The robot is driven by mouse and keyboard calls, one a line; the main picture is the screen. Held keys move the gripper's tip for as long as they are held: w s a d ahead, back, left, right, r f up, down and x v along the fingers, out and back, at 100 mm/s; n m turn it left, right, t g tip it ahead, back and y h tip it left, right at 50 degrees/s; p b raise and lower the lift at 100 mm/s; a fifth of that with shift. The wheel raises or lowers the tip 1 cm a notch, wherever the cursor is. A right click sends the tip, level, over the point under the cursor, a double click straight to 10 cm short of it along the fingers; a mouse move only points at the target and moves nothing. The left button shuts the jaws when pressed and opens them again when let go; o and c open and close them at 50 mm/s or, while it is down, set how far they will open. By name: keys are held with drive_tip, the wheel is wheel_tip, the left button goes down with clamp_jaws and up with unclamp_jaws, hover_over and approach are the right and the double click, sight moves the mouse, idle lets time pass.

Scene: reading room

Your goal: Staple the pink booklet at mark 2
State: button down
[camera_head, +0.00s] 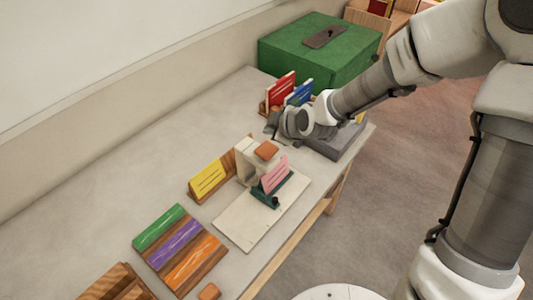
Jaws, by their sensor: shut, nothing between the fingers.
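The pink booklet (275,174) stands tilted at the stapler, with a dark green piece under it. The stapler (246,163) is a cream block with an orange pad (267,150) on top, on a pale base board (235,220). Mark 2 cannot be made out at this size. My gripper (274,128) is at the end of the arm, behind the stapler and apart from the booklet. It is shut and empty, near a grey block at the table's far right. The arm partly hides that block.
A yellow booklet (207,178) stands in a wooden holder left of the stapler. Green, purple and orange strips (176,243) lie at the front. Red (281,91) and blue (299,93) booklets and a green box (318,55) are at the back. The left tabletop is clear.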

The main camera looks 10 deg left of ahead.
sight(268, 149)
drive_tip(key=shift+f+b, duration=1.5)
drive_tip(key=shift+f, duration=0.65)
drive_tip(key=shift+f+b, duration=0.4)
drive_tip(key=shift+b, duration=0.1)
drive_tip(key=shift+f+b, duration=1.15)
drive_tip(key=shift+f, duration=0.1)
idle(1.2)
drive_tip(key=shift+r, duration=0.1)
drive_tip(key=shift+r+p, duration=1.25)
drive_tip(key=shift+r, duration=0.3)
drive_tip(key=shift+r+p, duration=2.1)
drive_tip(key=shift+r, duration=0.4)
